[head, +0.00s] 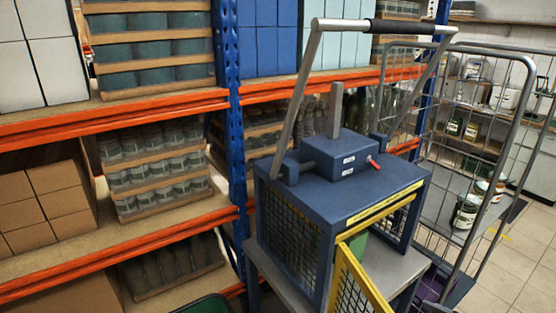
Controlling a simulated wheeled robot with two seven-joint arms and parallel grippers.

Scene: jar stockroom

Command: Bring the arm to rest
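Neither of my grippers and neither of my arms shows in the head view. A blue machine (345,190) with mesh sides stands in the middle on a grey stand (283,284). A U-shaped grey lever arm (303,90) with a black grip (404,27) rises from its top, with the crossbar held high. A small red-tipped knob (374,163) sits on the front of its top box. A yellow-framed mesh door (357,285) hangs open at the front. Something green (357,250) shows partly behind the door.
A blue and orange rack (230,120) with trays of jars (152,165) and brown boxes (50,205) fills the left. A wire-sided cart (450,235) stands right of the machine, with two jars (466,212) (488,189). Tiled floor (530,260) is clear at right.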

